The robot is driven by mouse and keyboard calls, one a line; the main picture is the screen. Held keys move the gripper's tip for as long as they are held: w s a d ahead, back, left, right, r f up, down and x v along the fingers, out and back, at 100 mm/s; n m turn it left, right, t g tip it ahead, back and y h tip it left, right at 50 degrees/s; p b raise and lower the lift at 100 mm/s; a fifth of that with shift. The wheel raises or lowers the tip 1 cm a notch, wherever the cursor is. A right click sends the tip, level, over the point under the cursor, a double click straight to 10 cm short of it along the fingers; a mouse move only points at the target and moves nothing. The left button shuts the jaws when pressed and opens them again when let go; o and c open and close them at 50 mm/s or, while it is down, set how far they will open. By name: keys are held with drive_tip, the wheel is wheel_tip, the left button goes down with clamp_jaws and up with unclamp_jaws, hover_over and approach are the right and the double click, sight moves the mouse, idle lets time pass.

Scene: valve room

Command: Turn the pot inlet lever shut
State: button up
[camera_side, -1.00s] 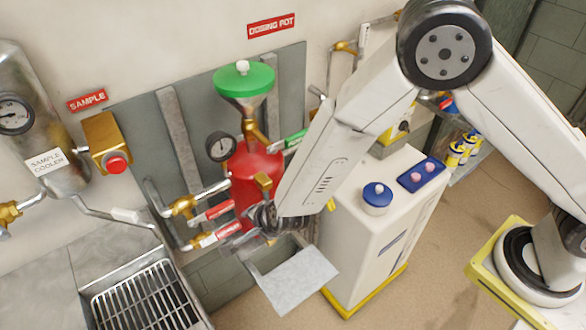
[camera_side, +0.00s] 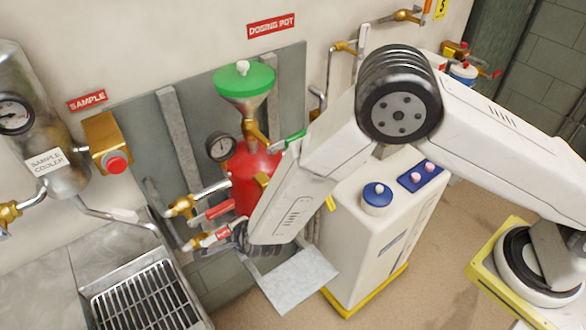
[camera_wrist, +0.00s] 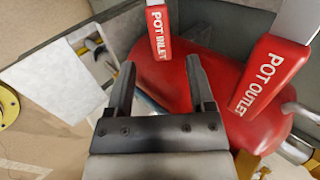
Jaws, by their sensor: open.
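The pot inlet lever (camera_wrist: 158,36) is a red handle with white lettering, at the top middle of the wrist view. My gripper (camera_wrist: 160,62) is open, and the lever's free end shows between its fingertips. I cannot tell how far in the lever reaches, and no grip on it shows. The pot outlet lever (camera_wrist: 270,75), also red, is to the right, outside the jaws. In the side view two red-handled levers stick out left of the red pot (camera_side: 243,178). My wrist partly covers the lower one (camera_side: 221,234), and the fingers are hard to make out there.
A grey plate (camera_side: 300,277) juts out below the pot. A white cabinet (camera_side: 352,235) with a blue-capped top stands to the right. A sink grating (camera_side: 140,298) is at lower left. A gauge (camera_side: 220,147) and green funnel (camera_side: 244,80) are above.

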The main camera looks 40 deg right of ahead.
sight(222, 234)
drive_tip(key=shift+x, duration=2.35)
clamp_jaws()
